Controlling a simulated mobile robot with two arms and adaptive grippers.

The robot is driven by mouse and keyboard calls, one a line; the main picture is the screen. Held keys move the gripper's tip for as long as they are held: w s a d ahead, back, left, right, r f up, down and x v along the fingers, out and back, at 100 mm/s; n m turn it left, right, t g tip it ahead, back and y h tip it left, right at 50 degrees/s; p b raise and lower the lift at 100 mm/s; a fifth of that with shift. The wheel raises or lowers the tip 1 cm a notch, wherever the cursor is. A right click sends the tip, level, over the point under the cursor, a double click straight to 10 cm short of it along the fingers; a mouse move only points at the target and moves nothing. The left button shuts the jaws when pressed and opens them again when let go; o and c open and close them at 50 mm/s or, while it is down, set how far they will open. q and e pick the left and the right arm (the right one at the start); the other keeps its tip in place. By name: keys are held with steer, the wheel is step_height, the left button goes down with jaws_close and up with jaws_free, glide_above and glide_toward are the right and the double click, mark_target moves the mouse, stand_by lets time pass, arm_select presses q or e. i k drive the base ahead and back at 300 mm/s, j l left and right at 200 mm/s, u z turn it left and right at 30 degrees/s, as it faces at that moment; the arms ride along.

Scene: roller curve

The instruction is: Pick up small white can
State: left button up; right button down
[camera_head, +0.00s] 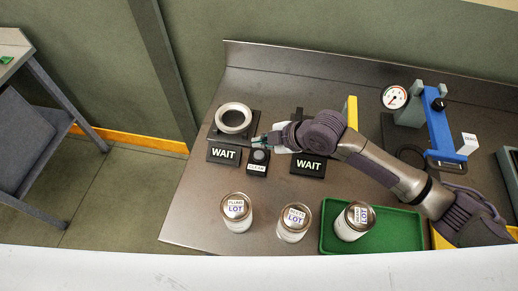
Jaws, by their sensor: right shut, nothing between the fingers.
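Three small white cans with metal lids and labels stand in a row along the table's near side. The left can (235,213) and the middle can (293,222) stand on the bare metal table. The right can (354,221) stands in the green tray (393,235), a little tilted in the picture. My right gripper (262,140) reaches in from the right, behind the cans and apart from them. It is shut and empty above a small black box with a button (258,157). My left gripper is not in view.
A metal ring on a black stand (233,118) is at the table's back left. Two black WAIT signs (223,154) flank the button box. A blue press-like device (441,120) with a gauge (394,97) stands at the back right. Metal between signs and cans is clear.

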mark_target(296, 218)
steer(key=k+j, duration=1.25)
